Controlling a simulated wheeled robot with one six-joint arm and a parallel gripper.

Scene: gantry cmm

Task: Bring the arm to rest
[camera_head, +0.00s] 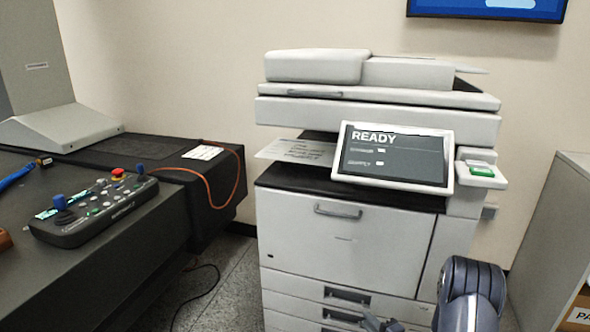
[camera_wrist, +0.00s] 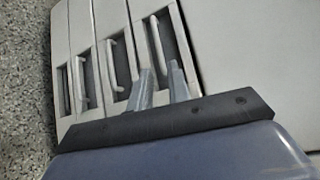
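My arm (camera_head: 468,295) shows at the bottom right of the head view, in front of the lower right part of a printer. My gripper (camera_head: 380,320) is at the bottom edge, partly cut off, before the printer's lower drawers. In the wrist view my gripper (camera_wrist: 162,75) shows two grey fingers standing apart, with nothing between them. The drawer fronts and their handles (camera_wrist: 112,65) lie beyond the fingers. I cannot tell the exact distance from the fingers to the drawers.
The printer (camera_head: 345,240) has a tilted screen (camera_head: 395,155) reading READY and a sheet of paper (camera_head: 300,151). On the left, a dark table (camera_head: 100,265) holds a control box (camera_head: 95,208) with joysticks. A grey cabinet (camera_head: 555,230) stands at right. Speckled floor (camera_head: 225,275) shows between table and printer.

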